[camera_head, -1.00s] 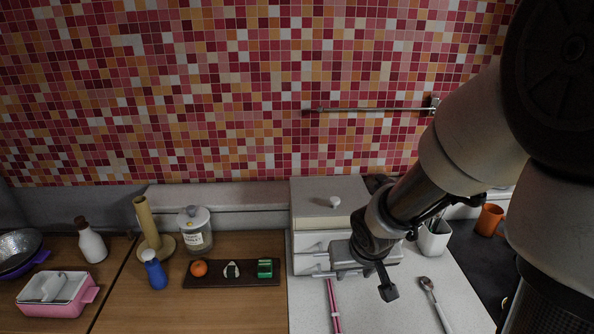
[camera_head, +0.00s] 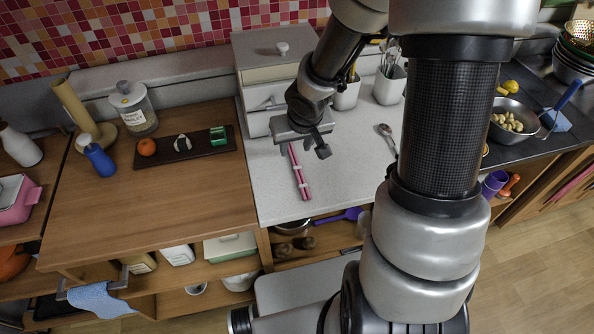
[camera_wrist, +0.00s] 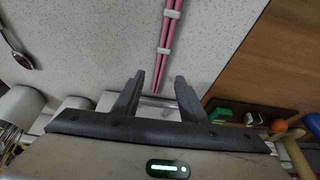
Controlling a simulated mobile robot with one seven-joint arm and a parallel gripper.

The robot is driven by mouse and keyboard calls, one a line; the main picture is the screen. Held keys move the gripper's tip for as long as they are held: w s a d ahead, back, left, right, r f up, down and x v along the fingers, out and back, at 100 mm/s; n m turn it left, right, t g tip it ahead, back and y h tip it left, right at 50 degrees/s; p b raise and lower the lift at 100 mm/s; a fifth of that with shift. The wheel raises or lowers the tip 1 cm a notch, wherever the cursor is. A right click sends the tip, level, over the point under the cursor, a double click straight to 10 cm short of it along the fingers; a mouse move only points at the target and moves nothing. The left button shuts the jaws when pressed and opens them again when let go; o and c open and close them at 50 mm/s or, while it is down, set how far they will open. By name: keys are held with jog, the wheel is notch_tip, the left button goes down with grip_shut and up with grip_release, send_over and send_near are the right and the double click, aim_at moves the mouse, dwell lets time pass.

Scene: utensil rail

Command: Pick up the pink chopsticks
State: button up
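The pink chopsticks (camera_head: 300,175) lie side by side on the pale speckled counter, with white bands around them. In the wrist view the chopsticks (camera_wrist: 164,42) run from the top edge down towards the gap between my fingers. My gripper (camera_head: 313,147) is above the counter at the far end of the chopsticks. In the wrist view my gripper (camera_wrist: 158,92) has its two fingers apart with nothing between them. The far tips of the chopsticks are partly hidden by my gripper in the head view.
A white drawer box (camera_head: 265,75) stands behind my gripper. Utensil holders (camera_head: 389,84) are at the back right, and a spoon (camera_head: 388,136) lies right of the chopsticks. The counter around the chopsticks is clear.

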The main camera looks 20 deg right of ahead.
aim_at(293, 155)
jog(key=b+x, duration=0.2)
jog(key=x, duration=0.2)
jog(key=shift+w+f, duration=0.2)
jog(key=shift+w, duration=0.05)
jog(key=shift+c, duration=0.3)
grip_shut()
